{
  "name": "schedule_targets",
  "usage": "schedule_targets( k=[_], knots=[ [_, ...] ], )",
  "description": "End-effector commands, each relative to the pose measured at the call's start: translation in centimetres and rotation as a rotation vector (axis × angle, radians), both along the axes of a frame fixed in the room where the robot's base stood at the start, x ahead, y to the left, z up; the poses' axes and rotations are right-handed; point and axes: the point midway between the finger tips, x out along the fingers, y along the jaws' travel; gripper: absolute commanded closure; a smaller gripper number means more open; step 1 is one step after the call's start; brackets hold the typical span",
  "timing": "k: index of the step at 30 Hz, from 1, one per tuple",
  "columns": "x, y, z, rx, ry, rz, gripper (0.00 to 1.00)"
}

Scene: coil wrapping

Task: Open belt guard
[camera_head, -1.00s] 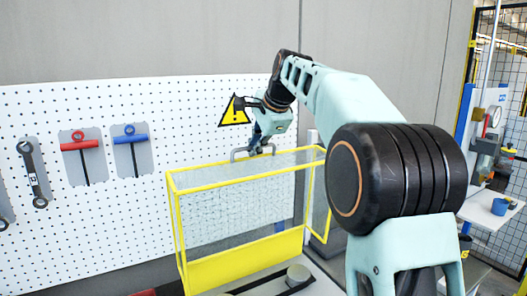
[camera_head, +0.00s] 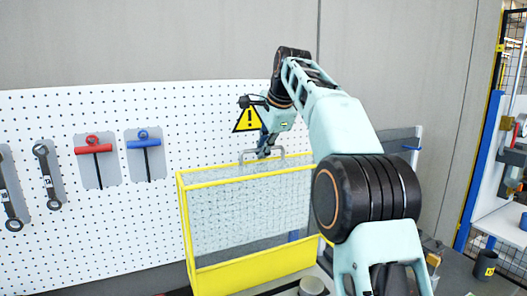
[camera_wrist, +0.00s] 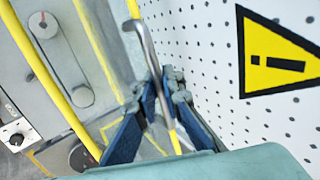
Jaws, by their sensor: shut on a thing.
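The belt guard (camera_head: 250,272) is a yellow-framed box with clear mesh sides, standing in front of the pegboard in the head view. A grey bar handle (camera_head: 276,151) sits on its top edge. My gripper (camera_head: 262,153) reaches down to this handle from above. In the wrist view, the blue fingers of my gripper (camera_wrist: 164,100) are closed around the lower part of the grey handle (camera_wrist: 147,50). Yellow guard bars (camera_wrist: 45,80) run beside it. A belt loop around two pulleys (camera_wrist: 62,60) shows to the left. My arm hides the guard's right end in the head view.
The white pegboard (camera_head: 60,120) stands close behind the guard, with a yellow warning sign (camera_head: 247,121), wrenches (camera_head: 47,175) and red and blue T-handle tools (camera_head: 145,150). A dark cup (camera_head: 484,264) stands at the right on the floor or a low surface.

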Motion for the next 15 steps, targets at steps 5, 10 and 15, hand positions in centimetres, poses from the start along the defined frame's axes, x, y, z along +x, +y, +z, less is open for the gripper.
schedule_targets(
  k=[5, 10, 15],
  knots=[
    [0.04, 0.04, 0.52, 0.002, -0.011, 0.0, 1.0],
    [0.02, 0.04, 0.47, 0.003, -0.01, 0.0, 0.85],
    [0.01, 0.01, 0.27, 0.001, -0.006, 0.0, 0.85]
  ],
)
